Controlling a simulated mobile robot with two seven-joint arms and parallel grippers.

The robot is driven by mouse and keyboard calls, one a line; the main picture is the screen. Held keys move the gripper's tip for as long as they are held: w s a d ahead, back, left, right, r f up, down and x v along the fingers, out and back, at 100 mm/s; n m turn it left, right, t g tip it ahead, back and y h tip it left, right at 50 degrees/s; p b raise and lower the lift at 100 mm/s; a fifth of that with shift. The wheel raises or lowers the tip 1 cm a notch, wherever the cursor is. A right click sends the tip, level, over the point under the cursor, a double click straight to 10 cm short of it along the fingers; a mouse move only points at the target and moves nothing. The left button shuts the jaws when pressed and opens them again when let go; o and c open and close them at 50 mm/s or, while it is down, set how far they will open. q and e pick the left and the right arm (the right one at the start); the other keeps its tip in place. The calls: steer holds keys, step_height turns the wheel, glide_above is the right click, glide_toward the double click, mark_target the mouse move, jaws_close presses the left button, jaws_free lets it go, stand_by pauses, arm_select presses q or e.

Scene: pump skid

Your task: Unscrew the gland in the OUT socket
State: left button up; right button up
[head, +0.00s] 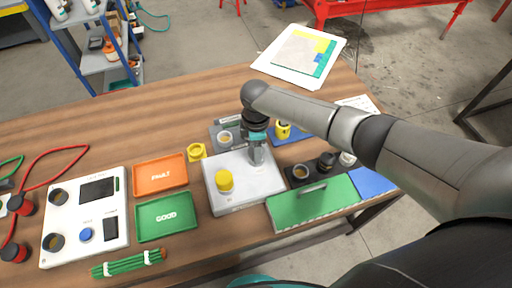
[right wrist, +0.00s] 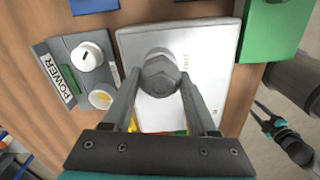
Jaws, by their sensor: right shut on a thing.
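The pump box (head: 232,200) is a pale grey-white block in the middle of the table, also seen in the right wrist view (right wrist: 205,45). A grey hex gland (right wrist: 160,74) sits on it beside the OUT lettering. My right gripper (right wrist: 160,88) has a finger on each side of the gland and is shut on it. In the head view my right gripper (head: 257,157) points down at the box's far right part and hides the gland. A yellow cap (head: 224,181) stands on the box's near left part. My left gripper is not in view.
A grey POWER box (right wrist: 80,68) with a white knob stands close beside the pump box. Orange (head: 160,174) and green GOOD (head: 166,216) trays lie left. A yellow ring (head: 196,152), a dark holder (head: 308,170) and a green case (head: 312,204) are close around.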

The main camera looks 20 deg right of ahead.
steer(key=n, duration=0.4)
steer(key=shift+n, duration=0.3)
steer(key=n+b, duration=0.1)
steer(key=n, duration=0.3)
steer(key=shift+n, duration=0.3)
steer(key=o, duration=1.4)
